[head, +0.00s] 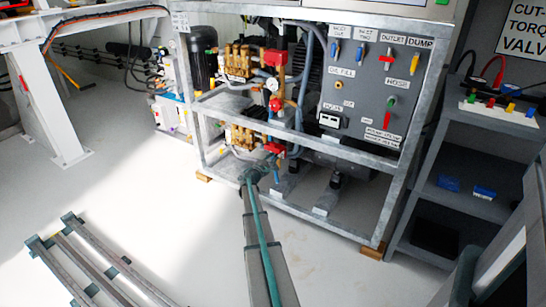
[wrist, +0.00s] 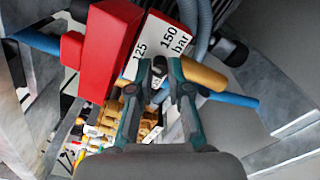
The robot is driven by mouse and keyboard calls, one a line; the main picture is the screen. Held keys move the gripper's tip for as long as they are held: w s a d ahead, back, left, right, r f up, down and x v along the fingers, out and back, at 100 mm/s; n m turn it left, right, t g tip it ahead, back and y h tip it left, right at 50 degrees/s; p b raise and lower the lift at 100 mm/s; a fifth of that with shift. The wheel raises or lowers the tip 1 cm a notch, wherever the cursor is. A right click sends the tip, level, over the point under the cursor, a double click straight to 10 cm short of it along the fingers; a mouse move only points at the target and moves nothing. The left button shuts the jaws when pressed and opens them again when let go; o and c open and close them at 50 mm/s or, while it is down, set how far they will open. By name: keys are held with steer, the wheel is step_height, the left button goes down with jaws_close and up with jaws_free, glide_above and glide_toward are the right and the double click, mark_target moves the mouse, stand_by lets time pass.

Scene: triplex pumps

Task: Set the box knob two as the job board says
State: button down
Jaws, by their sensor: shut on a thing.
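A red box (wrist: 103,50) with a white scale plate (wrist: 162,45) marked 125 and 150 bar fills the upper left of the wrist view. My gripper (wrist: 160,76) is at the plate's lower edge, with its fingers closed on a small dark and grey knob (wrist: 158,79). The fingertips hide most of the knob, so its pointer setting cannot be read. In the head view, my arm reaches up to the lower pump, where a small red box (head: 275,148) shows beside my gripper (head: 265,163). No readable job board shows.
The galvanised frame (head: 300,129) crosses in front of the pumps. A yellow cylinder (wrist: 203,74) and a blue hose (wrist: 236,100) lie right of my fingers. A grey control panel (head: 365,95) with labelled handles stands to the right.

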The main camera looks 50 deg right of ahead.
steer(key=shift+n, duration=0.5)
steer(key=c, duration=1.1)
jaws_free()
steer(key=a, duration=0.4)
steer(key=s+a, duration=0.1)
steer(key=a, duration=0.7)
steer(key=shift+s, duration=0.15)
